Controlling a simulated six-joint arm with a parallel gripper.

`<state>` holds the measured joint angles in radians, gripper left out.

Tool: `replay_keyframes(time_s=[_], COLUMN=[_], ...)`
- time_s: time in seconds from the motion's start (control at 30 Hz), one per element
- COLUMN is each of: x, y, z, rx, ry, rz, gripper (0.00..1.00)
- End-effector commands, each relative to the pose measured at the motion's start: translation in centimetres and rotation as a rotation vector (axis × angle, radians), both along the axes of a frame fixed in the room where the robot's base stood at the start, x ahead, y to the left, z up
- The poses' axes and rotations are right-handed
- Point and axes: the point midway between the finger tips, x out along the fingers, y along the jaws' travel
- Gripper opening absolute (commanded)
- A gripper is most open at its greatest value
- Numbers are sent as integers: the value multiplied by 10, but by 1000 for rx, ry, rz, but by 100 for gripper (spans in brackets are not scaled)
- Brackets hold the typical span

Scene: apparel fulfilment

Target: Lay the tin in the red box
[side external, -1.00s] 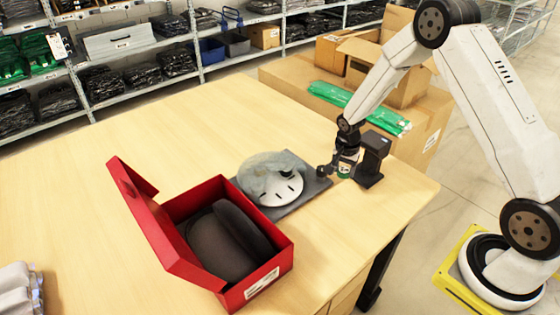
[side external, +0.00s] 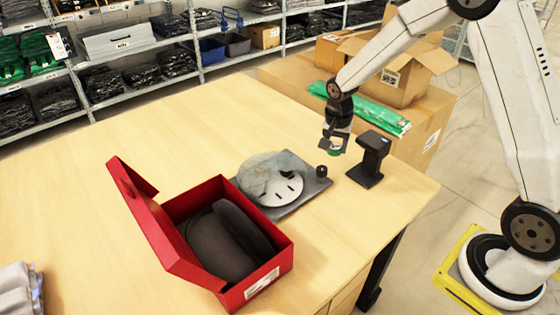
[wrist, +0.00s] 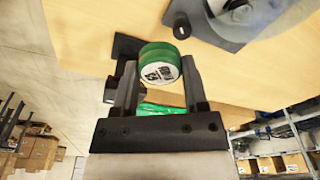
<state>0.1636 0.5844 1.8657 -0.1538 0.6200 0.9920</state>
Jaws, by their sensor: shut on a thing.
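The tin (wrist: 160,64) is a small green cylinder with a white printed label on its face. My gripper (wrist: 160,82) is shut on it, with one finger on each side, in the wrist view. In the side view my gripper (side external: 334,140) holds the tin (side external: 334,151) up above the table's far right part, and only a little green shows. The red box (side external: 270,284) stands open on the table at front centre, its lid tilted back to the left. A dark rounded item (side external: 225,243) lies inside it and fills much of it.
A grey plate (side external: 311,197) with a white disc and clear wrap (side external: 272,176) lies between box and gripper. A small black knob stands at its corner. A black stand (side external: 371,158) is right of my gripper. The table's left side (side external: 75,180) is mostly clear.

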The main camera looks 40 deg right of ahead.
Motion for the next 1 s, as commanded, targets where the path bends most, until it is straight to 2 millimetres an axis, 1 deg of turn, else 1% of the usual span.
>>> replay_keyframes(time_s=[0.03, 0.17, 0.23, 0.4, 0.47, 0.6, 0.8, 0.9, 1.0], x=[1, 3, 3, -2, -5, -16, -37, -48, -57], y=[14, 50, 71, 123, 141, 183, 238, 259, 277], z=[0, 0, 0, 0, 0, 0, 0, 0, 0], rx=[1, 2, 3, 2, 2, 2, 0, -2, -3], ry=[0, 1, 1, 1, 0, -1, -2, -3, -6], rz=[46, 178, 260, 459, 529, 692, 918, 1014, 1094], gripper=[0, 0, 0, 0, 0, 0, 0, 0, 0])
